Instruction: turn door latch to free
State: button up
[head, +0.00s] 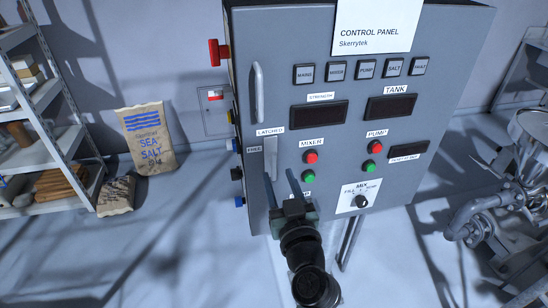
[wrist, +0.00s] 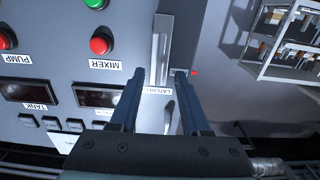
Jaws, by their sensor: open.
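The door latch (head: 270,156) is a pale grey lever on the left edge of the grey control panel. It stands upright, just below the LATCHED label (head: 270,132), with the FREE label (head: 254,149) to its left. In the wrist view, which is upside down, the latch (wrist: 159,48) shows beyond the fingertips, roughly in line with the gap between them. My gripper (head: 279,173) is open and empty, its fingers near the lever's lower end. The wrist view also shows my gripper (wrist: 159,71) open. I cannot tell whether either finger touches the lever.
A fixed door handle (head: 258,92) is above the latch. Mixer buttons (head: 310,167) and a mix knob (head: 361,201) lie to the right. A red switch (head: 217,52) juts from the cabinet's left side.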

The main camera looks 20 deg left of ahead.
aim_at(274, 166)
jog(key=shift+p+x, duration=0.4)
jog(key=shift+x, duration=2.35)
grip_shut()
